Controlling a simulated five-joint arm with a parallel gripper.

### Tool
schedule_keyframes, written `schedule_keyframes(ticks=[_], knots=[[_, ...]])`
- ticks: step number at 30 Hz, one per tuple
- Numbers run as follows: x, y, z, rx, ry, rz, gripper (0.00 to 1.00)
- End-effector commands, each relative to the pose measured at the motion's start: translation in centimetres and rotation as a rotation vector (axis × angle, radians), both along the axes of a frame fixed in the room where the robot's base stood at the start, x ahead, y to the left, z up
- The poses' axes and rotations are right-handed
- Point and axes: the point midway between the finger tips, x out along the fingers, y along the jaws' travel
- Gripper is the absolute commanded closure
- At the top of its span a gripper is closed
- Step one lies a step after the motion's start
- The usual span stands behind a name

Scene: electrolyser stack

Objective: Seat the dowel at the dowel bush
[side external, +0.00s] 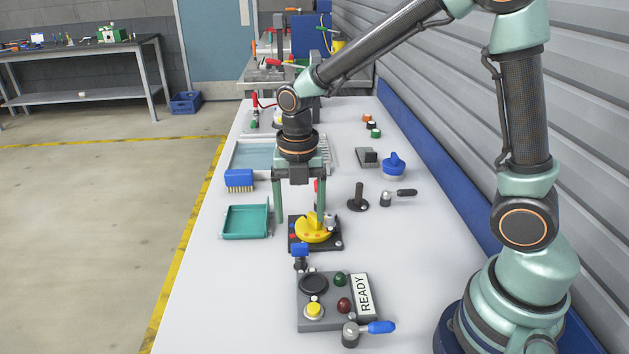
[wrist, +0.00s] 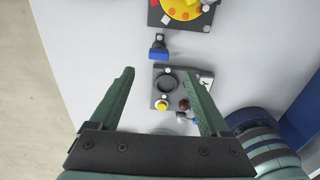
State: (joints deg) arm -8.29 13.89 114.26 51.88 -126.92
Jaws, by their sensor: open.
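My gripper (side external: 299,216) is open, fingers pointing down beside the yellow dial; nothing shows clearly between them. In the wrist view its two fingers (wrist: 158,72) are spread with no object held. I cannot tell for sure which part is the dowel or the dowel bush. A dark upright post (side external: 358,194) on a round flange stands to the right of my gripper. A small grey peg (side external: 329,219) stands by the yellow dial (side external: 312,231) on its dark plate. A red part behind my right finger is mostly hidden.
The control box (side external: 333,314) with the READY label lies in front, with a blue-handled lever (side external: 380,327). A blue-topped part (side external: 300,251) stands between box and dial. The teal tray (side external: 246,222) and blue brush (side external: 239,180) are left. The bench is clear left of the box.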

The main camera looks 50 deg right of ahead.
Motion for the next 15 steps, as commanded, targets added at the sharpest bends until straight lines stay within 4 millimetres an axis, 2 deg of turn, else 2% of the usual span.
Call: schedule_keyframes(ticks=[1,6,15], knots=[[-0.1,0.0,-1.1,-0.001,0.007,-0.001,0.2],[-0.1,0.0,-3.5,-0.001,0.004,-0.002,0.2],[0.1,0.0,-5.8,0.0,0.004,-0.003,0.2]])
